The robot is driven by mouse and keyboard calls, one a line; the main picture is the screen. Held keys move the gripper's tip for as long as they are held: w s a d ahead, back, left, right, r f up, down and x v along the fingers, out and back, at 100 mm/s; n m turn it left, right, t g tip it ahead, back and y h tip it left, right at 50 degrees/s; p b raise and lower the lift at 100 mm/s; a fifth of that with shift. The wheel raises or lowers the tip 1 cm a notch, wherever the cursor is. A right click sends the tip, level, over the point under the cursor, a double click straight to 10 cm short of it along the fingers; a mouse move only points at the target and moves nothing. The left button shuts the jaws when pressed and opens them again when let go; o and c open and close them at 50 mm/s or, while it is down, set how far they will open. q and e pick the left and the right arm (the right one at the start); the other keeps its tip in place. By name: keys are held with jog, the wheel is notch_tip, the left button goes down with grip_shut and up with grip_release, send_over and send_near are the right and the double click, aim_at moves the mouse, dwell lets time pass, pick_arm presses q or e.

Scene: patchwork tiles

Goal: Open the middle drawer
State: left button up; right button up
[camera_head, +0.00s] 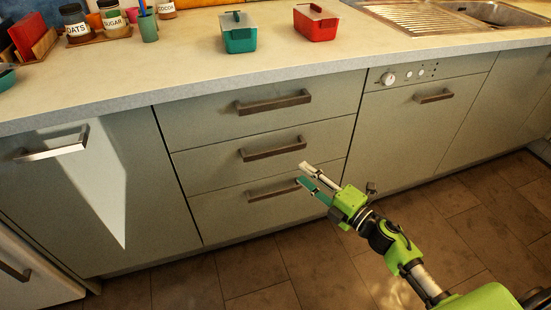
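The middle drawer (215,171) is a grey-green front in a stack of three, and it is closed flush with the others. Its bar handle (272,149) runs across its middle. My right gripper (301,174) is in front of the drawer stack, its two fingers apart with a gap between the tips and nothing in it. In the picture its tips lie just below the right end of the middle handle and by the right end of the bottom handle (268,190). I cannot tell the distance to the fronts. My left gripper is not in view.
The top drawer handle (272,103) is above. A dishwasher (410,130) is to the right, a cupboard (90,190) to the left. On the counter (190,70) stand a teal box (240,38), a red box (315,24) and jars. The floor (250,275) before the drawers looks clear.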

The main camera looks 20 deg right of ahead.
aim_at(276, 153)
jog(key=b+x, duration=0.1)
jog(key=x, duration=1.1)
jog(key=shift+w+a, duration=0.1)
jog(key=shift+w, duration=0.3)
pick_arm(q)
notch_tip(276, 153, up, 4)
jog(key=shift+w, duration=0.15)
pick_arm(e)
jog(key=shift+w+a, duration=0.2)
jog(key=shift+w, duration=0.05)
jog(key=shift+c, duration=0.4)
grip_shut()
